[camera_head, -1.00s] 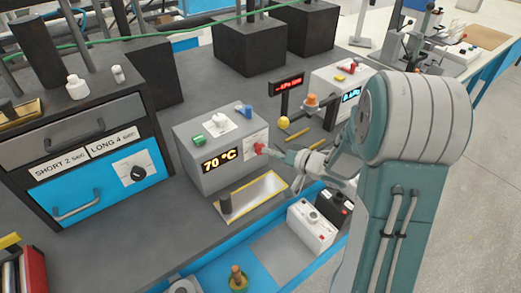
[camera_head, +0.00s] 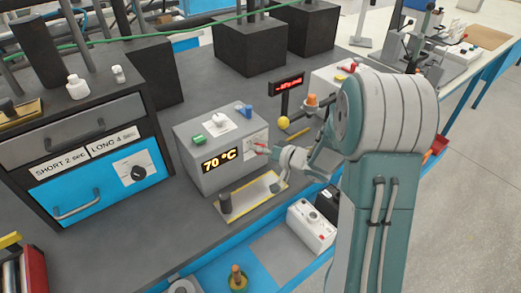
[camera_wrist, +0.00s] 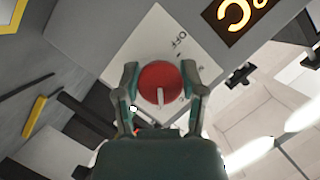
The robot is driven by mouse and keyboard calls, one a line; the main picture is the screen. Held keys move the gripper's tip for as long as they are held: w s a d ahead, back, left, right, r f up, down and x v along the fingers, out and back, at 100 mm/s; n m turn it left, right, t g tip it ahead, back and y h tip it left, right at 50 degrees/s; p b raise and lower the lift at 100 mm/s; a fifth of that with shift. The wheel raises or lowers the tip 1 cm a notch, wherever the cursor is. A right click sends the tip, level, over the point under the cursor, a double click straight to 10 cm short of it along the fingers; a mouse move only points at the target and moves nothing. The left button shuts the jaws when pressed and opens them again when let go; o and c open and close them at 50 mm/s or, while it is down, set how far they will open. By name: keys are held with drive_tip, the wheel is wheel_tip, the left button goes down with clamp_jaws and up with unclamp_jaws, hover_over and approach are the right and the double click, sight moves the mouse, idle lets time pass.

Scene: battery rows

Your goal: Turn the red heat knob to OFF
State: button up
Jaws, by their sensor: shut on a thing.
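The red heat knob (camera_wrist: 160,84) sits on a white plate marked OFF (camera_wrist: 178,42) on the front of a grey box (camera_head: 200,178). In the wrist view its white pointer line points down the picture, away from the OFF mark. My gripper (camera_wrist: 160,76) has one finger on each side of the knob and is shut on it. In the head view the knob (camera_head: 261,146) shows small and partly covered by my gripper (camera_head: 266,150). The box's display (camera_head: 220,160) reads 70 °C.
Green and blue switches (camera_head: 243,111) stand on the box top. A shallow tray with a yellow edge (camera_head: 240,212) lies below the knob, close under my wrist. A white control box (camera_head: 311,232) stands near the bench's front edge.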

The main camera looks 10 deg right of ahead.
drive_tip(key=shift+n, duration=0.3)
drive_tip(key=n+h, duration=0.3)
drive_tip(key=n, duration=0.1)
drive_tip(key=n+t+h, duration=0.1)
drive_tip(key=n, duration=0.1)
drive_tip(key=n+h, duration=0.2)
drive_tip(key=shift+f+n+t, duration=0.1)
drive_tip(key=shift+n+t, duration=0.3)
drive_tip(key=n+t+h, duration=0.1)
drive_tip(key=n, duration=0.1)
drive_tip(key=n+t+h, duration=0.1)
drive_tip(key=n, duration=0.1)
drive_tip(key=shift+n, duration=0.3)
drive_tip(key=n+t+h, duration=0.1)
drive_tip(key=n, duration=0.1)
drive_tip(key=shift+d+n, duration=0.1)
drive_tip(key=shift+n, duration=0.3)
drive_tip(key=shift+n+t, duration=0.7)
drive_tip(key=shift+n, duration=0.7)
drive_tip(key=shift+f, duration=0.1)
drive_tip(key=o, duration=1.1)
drive_tip(key=shift+o, duration=0.2)
